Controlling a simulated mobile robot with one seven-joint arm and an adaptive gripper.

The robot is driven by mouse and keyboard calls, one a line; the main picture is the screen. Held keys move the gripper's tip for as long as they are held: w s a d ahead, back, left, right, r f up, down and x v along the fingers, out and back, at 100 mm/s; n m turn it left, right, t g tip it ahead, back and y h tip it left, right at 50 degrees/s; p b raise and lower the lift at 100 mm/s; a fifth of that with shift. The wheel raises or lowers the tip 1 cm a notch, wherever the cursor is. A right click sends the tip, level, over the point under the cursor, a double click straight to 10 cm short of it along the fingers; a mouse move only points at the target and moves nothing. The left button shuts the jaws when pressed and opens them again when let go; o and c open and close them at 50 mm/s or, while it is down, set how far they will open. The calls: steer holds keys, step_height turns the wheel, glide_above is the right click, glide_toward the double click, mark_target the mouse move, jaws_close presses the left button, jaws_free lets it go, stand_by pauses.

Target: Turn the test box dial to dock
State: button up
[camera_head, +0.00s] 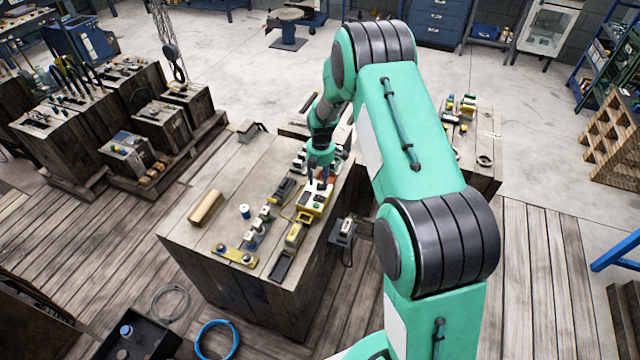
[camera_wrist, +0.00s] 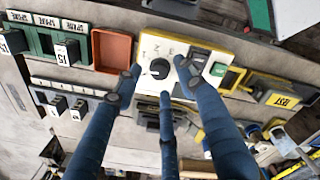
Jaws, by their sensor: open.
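The test box (camera_head: 313,202) is a yellow box with a pale top, on the wooden block bench below my gripper. In the wrist view its white panel (camera_wrist: 150,48) carries a round black dial (camera_wrist: 158,69) with small marks around it, too small to read. Which mark the dial points to cannot be told. My gripper (camera_wrist: 160,76) has three blue fingers, open, with their tips spread around the dial. I see no finger clearly touching it. In the head view my gripper (camera_head: 320,178) hangs over the far part of the box.
A green button (camera_wrist: 218,69) sits right of the dial. An orange-red tray (camera_wrist: 113,50) and green and grey switch units with tags (camera_wrist: 62,50) lie to its left. A wooden roller (camera_head: 206,207) and several small devices share the bench (camera_head: 190,236).

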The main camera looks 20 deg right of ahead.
steer(key=shift+f, duration=0.9)
steer(key=shift+c, duration=0.2)
jaws_close()
